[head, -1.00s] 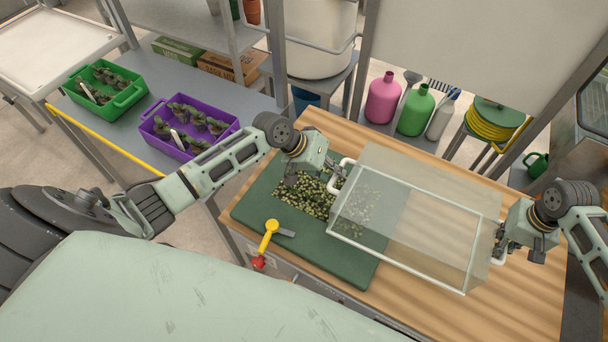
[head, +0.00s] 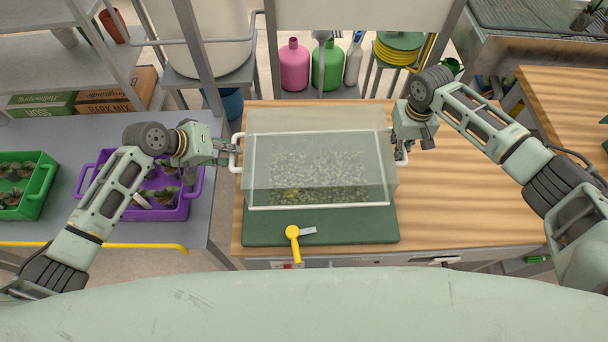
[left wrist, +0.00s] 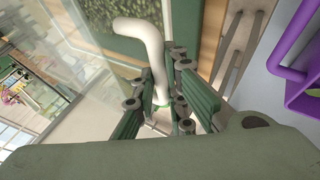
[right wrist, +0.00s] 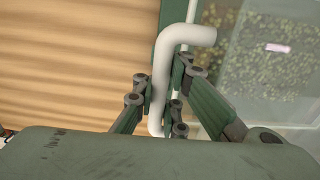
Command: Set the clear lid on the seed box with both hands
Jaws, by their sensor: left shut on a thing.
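The clear lid (head: 320,150), a glassy box with a white rim and a white handle at each end, is over the seed box (head: 355,230), a flat green piece with a speckled green patch seen through the lid. I cannot tell how much gap lies between them. My left gripper (head: 230,152) is shut on the left handle, which also shows in the left wrist view (left wrist: 143,40). My right gripper (head: 402,152) is shut on the right handle, seen in the right wrist view (right wrist: 180,42). The lid looks roughly level.
A yellow-handled tool (head: 293,236) lies on the seed box's front part. The wooden bench (head: 470,200) is clear to the right. A purple crate (head: 165,212) and a green crate (head: 42,185) with plants stand on the left table. Pink and green bottles (head: 327,65) stand behind.

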